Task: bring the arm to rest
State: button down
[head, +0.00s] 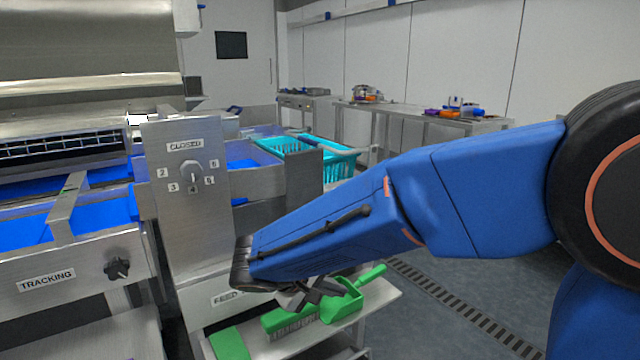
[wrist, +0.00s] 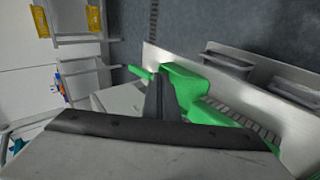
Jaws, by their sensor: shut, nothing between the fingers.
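My blue arm reaches in from the right of the head view, out in front of the grading machine. My gripper (head: 318,291) hangs at its end, low over a small metal shelf (head: 372,318). In the wrist view its dark fingers (wrist: 161,80) are together with nothing between them. Beneath and beside it are a green scoop (head: 343,306) and a green brush (head: 290,321). The scoop also shows in the wrist view (wrist: 183,84), next to the fingers. I cannot tell whether the fingers touch it.
A panel (head: 186,200) with a numbered knob stands left of the arm. A "TRACKING" knob (head: 117,269) sits further left, near blue belts (head: 25,236). A turquoise crate (head: 340,167) is behind the arm. The floor (head: 470,278) on the right, with its drain grate, is clear.

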jog(key=s+d+r+m+g+y, duration=0.1)
jog(key=s+d+m+g+y, duration=0.1)
jog(key=s+d, duration=0.5)
jog(key=s+d+r+m+g+y, duration=0.1)
jog(key=s+d+g, duration=0.1)
jog(key=d, duration=1)
jog(key=s+d+m+t+y, duration=0.2)
jog(key=s+d, duration=0.4)
jog(key=s, duration=0.7)
jog(key=shift+d+f+m+y, duration=0.2)
jog(key=shift+d+m+y, duration=0.1)
jog(key=shift+m+y, duration=0.8)
jog(key=shift+s, duration=0.1)
